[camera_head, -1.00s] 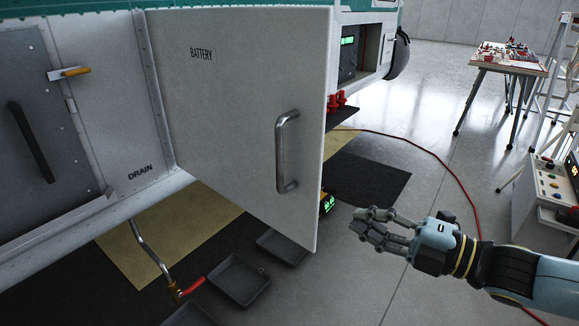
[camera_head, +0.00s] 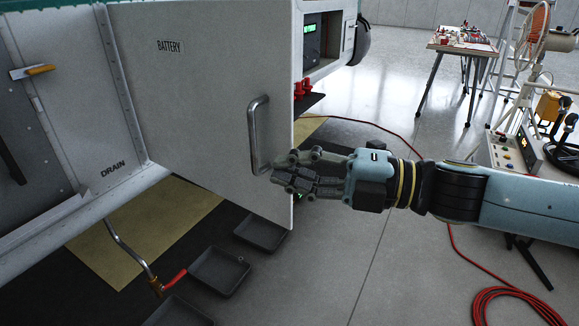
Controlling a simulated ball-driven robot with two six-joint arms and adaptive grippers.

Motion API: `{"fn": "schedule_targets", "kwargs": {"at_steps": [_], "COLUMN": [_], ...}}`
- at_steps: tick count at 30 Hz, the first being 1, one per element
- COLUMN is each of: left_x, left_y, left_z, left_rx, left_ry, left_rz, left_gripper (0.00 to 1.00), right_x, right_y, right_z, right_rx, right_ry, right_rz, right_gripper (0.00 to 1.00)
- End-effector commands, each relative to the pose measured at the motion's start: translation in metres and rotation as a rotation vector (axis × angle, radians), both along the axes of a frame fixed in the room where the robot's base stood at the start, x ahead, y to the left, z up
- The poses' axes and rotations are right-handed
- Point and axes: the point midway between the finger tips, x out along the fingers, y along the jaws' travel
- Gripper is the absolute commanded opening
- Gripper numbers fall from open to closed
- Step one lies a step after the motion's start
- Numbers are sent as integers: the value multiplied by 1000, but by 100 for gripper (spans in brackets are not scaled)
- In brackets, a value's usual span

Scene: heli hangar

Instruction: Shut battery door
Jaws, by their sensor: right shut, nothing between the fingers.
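The battery door (camera_head: 205,100) is a large pale grey panel marked BATTERY, standing open out from the helicopter's side. Its metal bar handle (camera_head: 255,137) is upright near the door's free edge. My right gripper (camera_head: 276,174) is shut with nothing in it. Its fingers are in front of the door's free edge, close to the handle's lower end; I cannot tell whether they touch it. My left gripper is not in view. The battery opening itself is not visible behind the door.
Black trays (camera_head: 219,271) and a drain pipe with a red lever (camera_head: 174,279) are low beneath the door. A red hose (camera_head: 492,295) lies on the floor at right. A tool table (camera_head: 462,44), a fan (camera_head: 535,30) and a control box (camera_head: 513,150) stand at right.

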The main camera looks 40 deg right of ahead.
Motion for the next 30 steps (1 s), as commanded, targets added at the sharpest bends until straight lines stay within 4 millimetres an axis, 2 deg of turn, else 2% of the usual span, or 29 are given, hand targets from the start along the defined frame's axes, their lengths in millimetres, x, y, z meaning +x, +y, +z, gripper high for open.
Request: {"fn": "schedule_targets", "kwargs": {"at_steps": [8, 18, 30], "left_x": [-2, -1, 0], "left_y": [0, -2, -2], "left_z": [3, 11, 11], "left_rx": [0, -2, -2], "left_ry": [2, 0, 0], "left_rz": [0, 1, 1], "left_gripper": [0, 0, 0], "right_x": [20, 31, 32], "right_y": [15, -18, -22], "right_z": [2, 1, 0], "right_rx": [3, -1, 0], "right_ry": [-3, 4, 3], "right_rz": [-2, 1, 1], "right_gripper": [0, 0, 0]}}
